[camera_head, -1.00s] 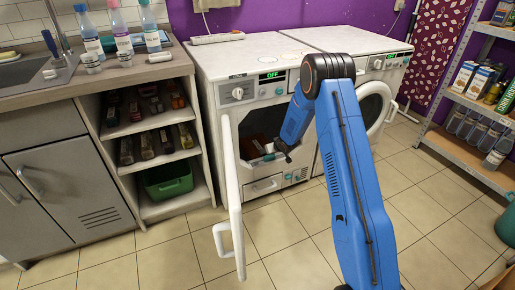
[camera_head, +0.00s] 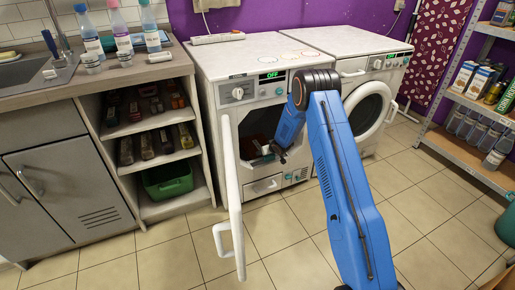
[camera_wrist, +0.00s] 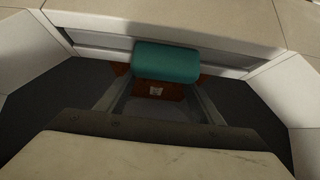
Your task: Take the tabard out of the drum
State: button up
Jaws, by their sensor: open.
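The white front-loading washer (camera_head: 222,75) has its door (camera_head: 231,200) swung open, and its drum opening is dark. Reddish-brown material, perhaps the tabard, shows dimly inside (camera_head: 257,139). In the wrist view an orange-brown piece with a small white patch (camera_wrist: 172,94) lies beyond my gripper; most of it is hidden. A teal rounded object (camera_wrist: 166,61) lies above it against a pale ledge; I cannot tell what it is. My gripper (camera_head: 279,154) is open at the right side of the drum opening, with no item visibly held.
The open door stands out toward me, left of my arm. A second white machine (camera_head: 383,65) with a shut round door adjoins on the right. The tiled floor (camera_head: 290,240) in front is clear.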

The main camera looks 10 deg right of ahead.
jog(key=c, duration=1.3)
